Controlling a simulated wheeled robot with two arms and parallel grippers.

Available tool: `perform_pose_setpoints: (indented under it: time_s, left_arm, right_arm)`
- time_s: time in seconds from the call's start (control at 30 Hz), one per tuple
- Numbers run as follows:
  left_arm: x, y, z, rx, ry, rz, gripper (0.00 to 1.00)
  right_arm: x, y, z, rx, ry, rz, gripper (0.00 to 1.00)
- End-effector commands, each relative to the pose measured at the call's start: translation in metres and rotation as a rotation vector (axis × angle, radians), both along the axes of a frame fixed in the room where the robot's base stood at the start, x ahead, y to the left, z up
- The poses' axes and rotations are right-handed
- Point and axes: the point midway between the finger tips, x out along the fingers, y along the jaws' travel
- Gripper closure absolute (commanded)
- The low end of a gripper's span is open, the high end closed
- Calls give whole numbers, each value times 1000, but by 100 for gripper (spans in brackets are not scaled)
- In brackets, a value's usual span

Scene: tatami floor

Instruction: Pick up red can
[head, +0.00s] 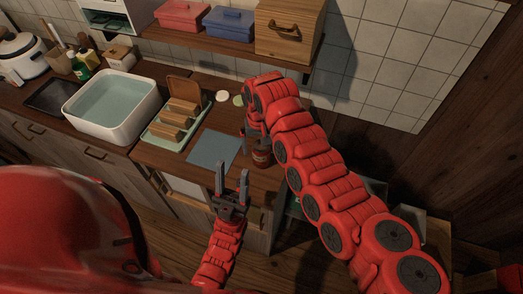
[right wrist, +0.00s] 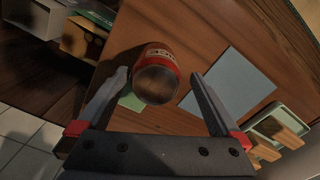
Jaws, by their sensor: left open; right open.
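The red can (head: 262,158) stands on the wooden counter near its front edge, partly covered by my right arm and gripper in the head view. In the right wrist view the can (right wrist: 156,76) shows a brownish round end and a red label with pale lettering. My right gripper (right wrist: 159,77) is open, with one finger on each side of the can; I cannot tell whether either finger touches it. My left gripper (head: 232,172) is open and empty, pointing up in front of the counter's front edge.
A blue-grey sheet (head: 215,150) lies left of the can. Beyond it are a tray with wooden pieces (head: 170,134) and a white water-filled basin (head: 112,105). A shelf above holds a red box (head: 182,15), a blue box (head: 229,22) and a wooden box (head: 290,30).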

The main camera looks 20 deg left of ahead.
Motion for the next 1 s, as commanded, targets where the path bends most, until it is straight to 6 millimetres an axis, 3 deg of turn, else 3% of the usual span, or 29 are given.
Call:
perform_pose_setpoints:
  time_s: [0.33,0.6,0.93,1.0]
  left_arm:
    - [0,0,17,0,0,0,50]
    - [0,0,18,0,0,0,50]
    - [0,0,18,0,0,0,50]
    - [0,0,18,0,0,0,50]
  right_arm:
    - [1,-2,-24,0,0,1,0]
    - [3,-4,-58,-1,-3,2,0]
    - [4,-3,-63,4,-3,0,0]
    - [4,-3,-64,4,-3,0,13]
